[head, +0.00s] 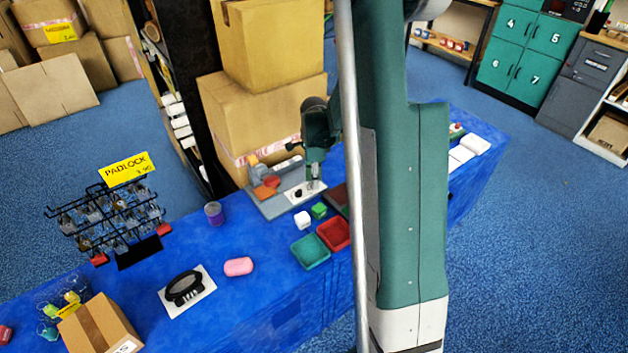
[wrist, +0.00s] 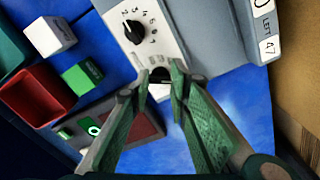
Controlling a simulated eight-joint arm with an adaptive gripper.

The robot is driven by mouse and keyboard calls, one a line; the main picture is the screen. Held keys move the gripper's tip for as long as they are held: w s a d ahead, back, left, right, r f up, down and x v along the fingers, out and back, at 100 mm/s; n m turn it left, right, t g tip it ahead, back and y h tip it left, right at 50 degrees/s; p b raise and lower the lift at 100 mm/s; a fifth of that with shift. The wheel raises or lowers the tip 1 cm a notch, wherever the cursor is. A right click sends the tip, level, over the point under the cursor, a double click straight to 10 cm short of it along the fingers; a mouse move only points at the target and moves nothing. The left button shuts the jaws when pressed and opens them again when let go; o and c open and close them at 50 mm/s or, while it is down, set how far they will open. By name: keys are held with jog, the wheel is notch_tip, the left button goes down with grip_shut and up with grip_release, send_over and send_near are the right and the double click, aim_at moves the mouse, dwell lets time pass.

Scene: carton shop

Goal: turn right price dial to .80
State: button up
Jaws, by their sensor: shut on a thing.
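The grey machine (head: 270,208) stands on the blue table with a white dial panel (wrist: 152,47). In the wrist view, a black dial (wrist: 134,32) on this panel has numbers around it, and its pointer is hard to read. The other black dial (wrist: 159,74) sits at the panel's near end, between my fingertips. My gripper (wrist: 161,82) is shut on this dial, one green finger on each side. Its setting and marks are mostly hidden. In the head view my gripper (head: 316,184) is at the panel's right end.
A red tray (head: 334,233), a teal tray (head: 309,252), a white cube (head: 303,219) and a green cube (head: 318,210) stand close in front. A padlock rack (head: 110,220) is at left. Cartons (head: 262,110) rise behind the machine.

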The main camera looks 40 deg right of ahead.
dwell(0.3)
jog(key=o, duration=0.9)
jog(key=shift+r, duration=0.15)
notch_tip(320, 180, up, 12)
dwell(0.4)
dwell(0.6)
